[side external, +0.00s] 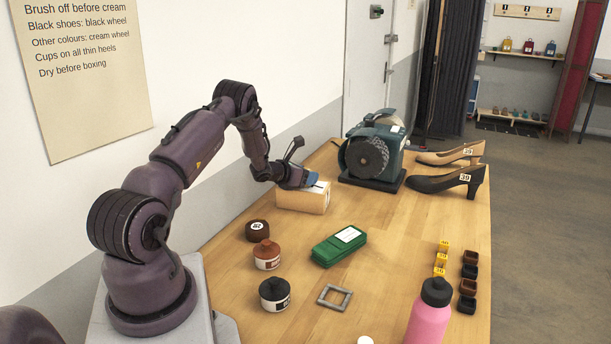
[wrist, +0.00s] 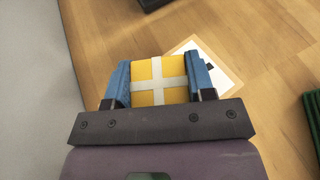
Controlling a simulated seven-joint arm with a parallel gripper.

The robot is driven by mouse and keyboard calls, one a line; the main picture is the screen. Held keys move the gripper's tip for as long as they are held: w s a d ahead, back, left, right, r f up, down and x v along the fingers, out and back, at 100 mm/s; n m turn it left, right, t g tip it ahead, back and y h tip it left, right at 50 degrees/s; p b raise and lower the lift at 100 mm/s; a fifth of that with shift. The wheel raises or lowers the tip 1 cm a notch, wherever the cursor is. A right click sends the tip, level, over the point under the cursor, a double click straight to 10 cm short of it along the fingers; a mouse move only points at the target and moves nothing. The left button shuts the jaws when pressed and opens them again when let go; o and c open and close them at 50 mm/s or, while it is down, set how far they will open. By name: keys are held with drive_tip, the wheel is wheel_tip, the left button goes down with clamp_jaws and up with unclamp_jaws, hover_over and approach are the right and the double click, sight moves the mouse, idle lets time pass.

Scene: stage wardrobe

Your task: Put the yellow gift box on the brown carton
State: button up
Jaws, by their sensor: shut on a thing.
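The yellow gift box (wrist: 160,80) with a white ribbon cross sits between the blue fingers in the wrist view. My gripper (wrist: 160,83) is shut on its two sides. In the side view my gripper (side external: 300,179) is at the top of the brown carton (side external: 302,200), and the gift box is hidden there by the fingers. The carton is a light brown block on the bench. Its white-labelled top (wrist: 222,72) shows beyond the gift box in the wrist view, partly covered. I cannot tell whether the gift box touches the carton.
A green grinder (side external: 374,150) stands just behind the carton, with two heeled shoes (side external: 450,180) right of it. A green case (side external: 339,246), several jars (side external: 267,254), a grey frame (side external: 335,296) and a pink bottle (side external: 428,315) stand nearer the front.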

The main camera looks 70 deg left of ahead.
drive_tip(key=shift+f, duration=0.2)
drive_tip(key=o, duration=0.9)
drive_tip(key=shift+r, duration=0.1)
